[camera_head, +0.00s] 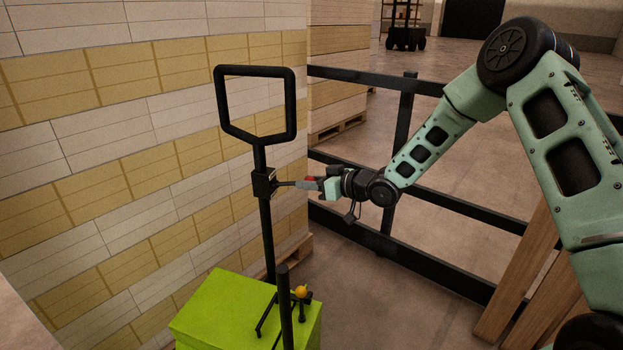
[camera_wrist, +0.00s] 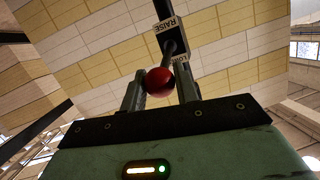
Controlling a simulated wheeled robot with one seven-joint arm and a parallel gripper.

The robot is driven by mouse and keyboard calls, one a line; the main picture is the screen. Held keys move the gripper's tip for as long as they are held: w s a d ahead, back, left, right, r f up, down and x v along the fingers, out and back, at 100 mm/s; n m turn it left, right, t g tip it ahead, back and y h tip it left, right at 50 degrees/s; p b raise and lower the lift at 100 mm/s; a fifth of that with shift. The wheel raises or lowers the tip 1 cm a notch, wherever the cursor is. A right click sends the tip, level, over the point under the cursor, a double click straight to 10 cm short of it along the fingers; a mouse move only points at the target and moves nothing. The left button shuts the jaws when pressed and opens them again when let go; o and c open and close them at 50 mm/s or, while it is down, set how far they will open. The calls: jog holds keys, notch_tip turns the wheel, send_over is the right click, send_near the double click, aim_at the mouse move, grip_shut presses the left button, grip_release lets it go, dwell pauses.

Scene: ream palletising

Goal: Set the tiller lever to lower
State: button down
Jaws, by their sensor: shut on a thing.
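The tiller is a black post with a loop handle (camera_head: 219,100) on top, rising by a lime-green truck body (camera_head: 225,310). A black lever box (camera_head: 264,182) sits on the post, and the lever's thin rod (camera_head: 287,184) sticks out to the right, about level. In the wrist view the lever ends in a red ball knob (camera_wrist: 160,82). The RAISE label (camera_wrist: 167,25) and a partly hidden LOWER label (camera_wrist: 185,60) lie either side of the rod. My gripper (camera_head: 313,185) is shut on the red knob, with a finger on each side of it.
A tall stack of white and yellow reams (camera_head: 110,140) stands close behind and left of the tiller. A black rail fence (camera_head: 440,200) runs behind my arm. Wooden planks (camera_head: 515,270) lean at the lower right. A small orange knob (camera_head: 301,291) is on the truck body.

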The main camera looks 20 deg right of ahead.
jog(key=shift+w+a+r, duration=0.15)
jog(key=shift+a+r, duration=0.1)
jog(key=shift+r, duration=0.55)
jog(key=c, duration=1.1)
grip_release()
jog(key=shift+d, duration=0.1)
jog(key=shift+s+d, duration=0.25)
jog(key=shift+s, duration=0.05)
jog(key=v, duration=1.6)
jog(key=shift+s+b, duration=0.25)
jog(key=shift+b, duration=0.1)
jog(key=shift+d+r, duration=0.1)
jog(key=shift+r, duration=0.05)
